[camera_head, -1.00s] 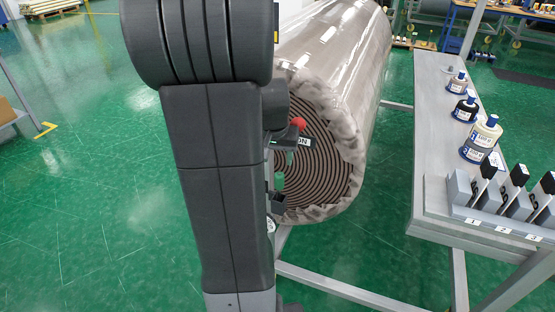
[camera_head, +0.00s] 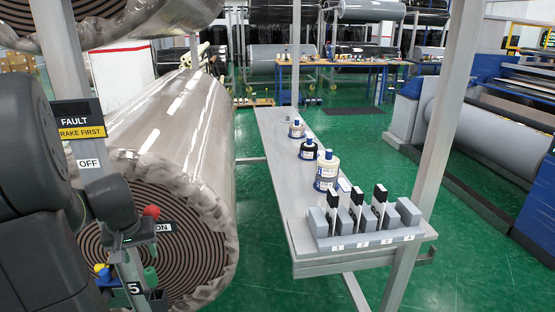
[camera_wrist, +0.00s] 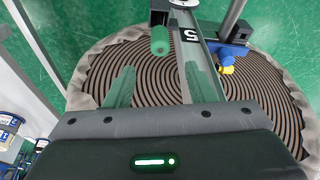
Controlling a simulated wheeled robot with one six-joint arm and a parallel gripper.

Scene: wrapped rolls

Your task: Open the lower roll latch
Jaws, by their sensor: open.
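The lower wrapped roll (camera_head: 205,255) shows its brown spiral end in the head view; it also fills the back of the wrist view (camera_wrist: 275,100). A grey post marked 5 (camera_head: 132,265) stands before it. On or beside the post are a green knob (camera_head: 150,275) with a black block, and a blue part with a yellow knob (camera_head: 102,269). In the wrist view the green knob (camera_wrist: 160,40) lies beyond my open gripper (camera_wrist: 161,72), apart from the fingers. The blue part with its yellow knob (camera_wrist: 227,65) is to the right. I cannot tell which part is the latch.
A red ball lever (camera_head: 151,211) is by an ON label. A FAULT/BRAKE FIRST sign (camera_head: 80,120) is above. Right of the roll, a grey bench (camera_head: 272,150) holds bottles and a numbered rack (camera_head: 365,238). Green floor lies beyond the bench.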

